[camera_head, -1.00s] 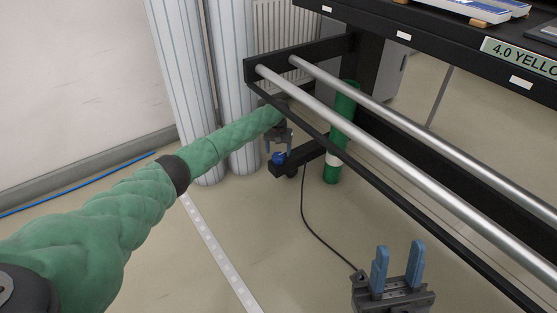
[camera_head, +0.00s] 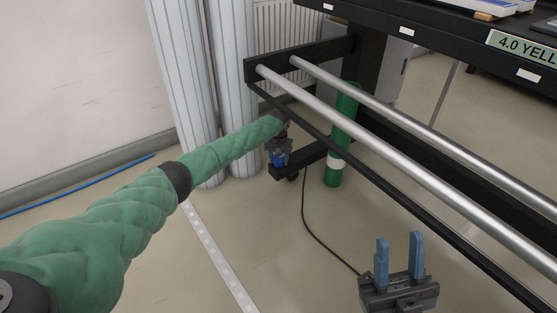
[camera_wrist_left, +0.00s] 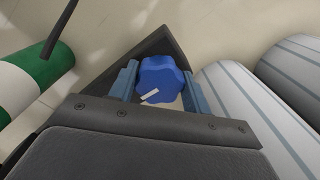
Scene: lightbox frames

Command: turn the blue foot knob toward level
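The blue foot knob (camera_head: 279,159) sits on the end of the dark foot bar (camera_head: 311,154) under the black bench frame. In the left wrist view the lobed knob (camera_wrist_left: 159,80) carries a short white mark, slanted, on its near side. My left gripper (camera_head: 279,157) is down at the knob, with one finger on either side of it; in the left wrist view (camera_wrist_left: 163,88) narrow gaps seem to show beside the knob, so it looks open around it. My right gripper (camera_head: 399,258) is open and empty over the floor at the lower right.
Two silver rails (camera_head: 375,136) and a thin black bar run above and right of the knob. A green post with a white band (camera_head: 334,160) stands close to the right. Pale striped columns (camera_head: 241,150) stand behind at the left. A black cable lies on the floor.

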